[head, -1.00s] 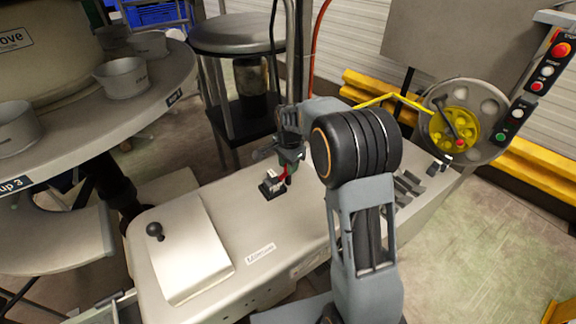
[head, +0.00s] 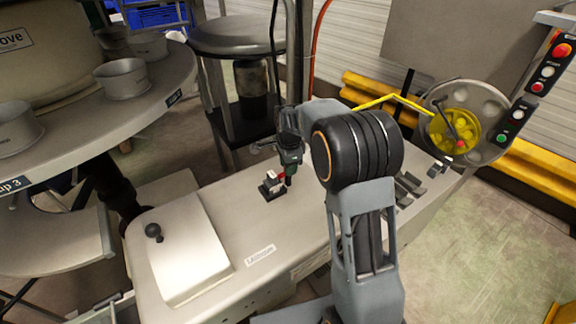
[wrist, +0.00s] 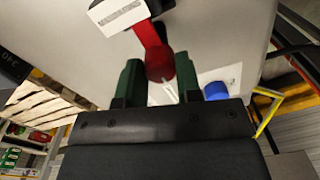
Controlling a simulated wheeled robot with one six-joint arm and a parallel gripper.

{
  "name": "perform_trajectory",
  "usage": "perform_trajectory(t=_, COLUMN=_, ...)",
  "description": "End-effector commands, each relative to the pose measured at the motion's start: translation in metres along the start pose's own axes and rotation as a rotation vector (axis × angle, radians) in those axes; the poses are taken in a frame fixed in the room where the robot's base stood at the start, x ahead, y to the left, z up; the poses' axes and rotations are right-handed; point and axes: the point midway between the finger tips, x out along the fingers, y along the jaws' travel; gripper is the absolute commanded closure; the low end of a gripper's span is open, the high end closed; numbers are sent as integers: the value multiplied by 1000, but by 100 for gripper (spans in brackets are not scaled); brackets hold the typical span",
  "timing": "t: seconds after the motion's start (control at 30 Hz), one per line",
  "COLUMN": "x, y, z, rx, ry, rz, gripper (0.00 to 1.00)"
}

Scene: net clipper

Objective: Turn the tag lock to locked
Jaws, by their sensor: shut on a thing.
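The tag lock (head: 271,187) is a small dark block with a white tag on the light grey machine top. Its red lever (head: 281,176) shows at its right side, partly hidden by my gripper (head: 289,173). In the wrist view, the red lever (wrist: 155,45) runs down from beside the white printed tag (wrist: 119,13) to a rounded end. That end sits between the two green fingertips of my gripper (wrist: 160,78), which is shut on it.
A black knob (head: 154,231) stands on a raised plate at the machine's left. Dark levers (head: 409,185) and a yellow handwheel (head: 455,131) are to the right. A round table with metal cups (head: 124,80) is at left. The machine top in front of the lock is clear.

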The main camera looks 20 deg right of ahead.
Motion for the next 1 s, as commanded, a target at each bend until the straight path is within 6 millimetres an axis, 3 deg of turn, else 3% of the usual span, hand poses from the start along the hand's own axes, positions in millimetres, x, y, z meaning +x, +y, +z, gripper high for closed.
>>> perform_trajectory(t=0.17, x=0, y=0, z=0, rx=2, ry=-1, rz=0, gripper=91)
perform_trajectory(t=0.2, x=0, y=0, z=0, rx=2, ry=-1, rz=0, gripper=66)
perform_trajectory(t=0.43, x=0, y=0, z=0, rx=1, ry=-1, rz=0, gripper=44)
perform_trajectory(t=0.77, x=-4, y=0, z=0, rx=0, ry=-1, rz=-2, gripper=42)
perform_trajectory(t=1.0, x=-40, y=-1, z=0, rx=0, ry=0, rz=-5, gripper=42)
